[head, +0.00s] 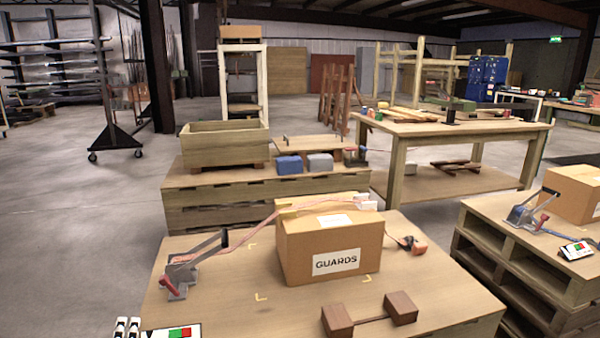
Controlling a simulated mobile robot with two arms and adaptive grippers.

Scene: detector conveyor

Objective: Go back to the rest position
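A cardboard box labelled GUARDS (330,252) stands on the near wooden table (225,310), with yellow corner marks around it. A thin reddish strap (250,235) runs from a grey lever tool (190,268) at the left across the box's top. A red and black piece (413,245) lies right of the box. Two short white and black finger-like parts (127,327), apparently the tips of my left gripper, show at the bottom left, beyond the table edge and apart from the box. Whether they are open or shut is unclear. My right gripper is out of view.
Two joined brown blocks (370,316) lie at the table's front. A red-green card (172,332) lies near its left corner. A pallet stack (530,262) with another box (574,194) stands at the right. Grey floor (75,240) is free at the left.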

